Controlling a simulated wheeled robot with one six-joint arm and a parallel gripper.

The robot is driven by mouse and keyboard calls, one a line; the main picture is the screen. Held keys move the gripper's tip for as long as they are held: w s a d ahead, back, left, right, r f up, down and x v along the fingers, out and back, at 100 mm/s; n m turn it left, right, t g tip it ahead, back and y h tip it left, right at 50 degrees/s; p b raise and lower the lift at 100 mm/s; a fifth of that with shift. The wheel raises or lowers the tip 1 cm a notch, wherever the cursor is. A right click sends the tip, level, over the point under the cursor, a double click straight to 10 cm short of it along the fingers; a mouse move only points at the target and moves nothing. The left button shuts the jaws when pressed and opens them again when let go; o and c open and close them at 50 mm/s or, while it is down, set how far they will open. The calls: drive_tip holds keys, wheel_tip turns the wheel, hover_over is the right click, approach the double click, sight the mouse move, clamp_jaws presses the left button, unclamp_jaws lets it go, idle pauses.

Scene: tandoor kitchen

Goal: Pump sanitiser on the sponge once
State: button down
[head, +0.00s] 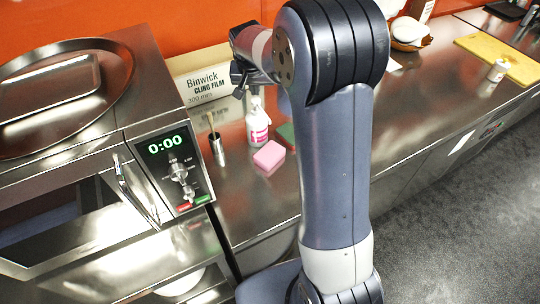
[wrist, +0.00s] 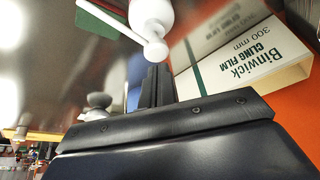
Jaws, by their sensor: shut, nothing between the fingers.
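The sanitiser bottle (head: 257,126) is white with a pink label and stands upright on the steel counter. Its white pump head and nozzle (wrist: 154,45) show close up in the wrist view. The pink sponge (head: 269,155) lies on the counter just in front of the bottle. My gripper (head: 245,86) is above the bottle, close to the pump top. In the wrist view its dark fingers (wrist: 157,75) are shut and empty, beside the nozzle. I cannot tell whether they touch the pump. The sponge is not clear in the wrist view.
A cling film box (head: 200,75) stands behind the bottle against the orange wall; it is near the fingers in the wrist view (wrist: 245,65). A green pad (head: 287,133) lies right of the bottle.

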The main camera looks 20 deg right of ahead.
wheel_tip(320, 180, up, 6)
drive_tip(key=p, duration=0.4)
drive_tip(key=shift+f, duration=0.15)
wheel_tip(320, 180, down, 7)
drive_tip(key=b, duration=0.5)
idle(0.5)
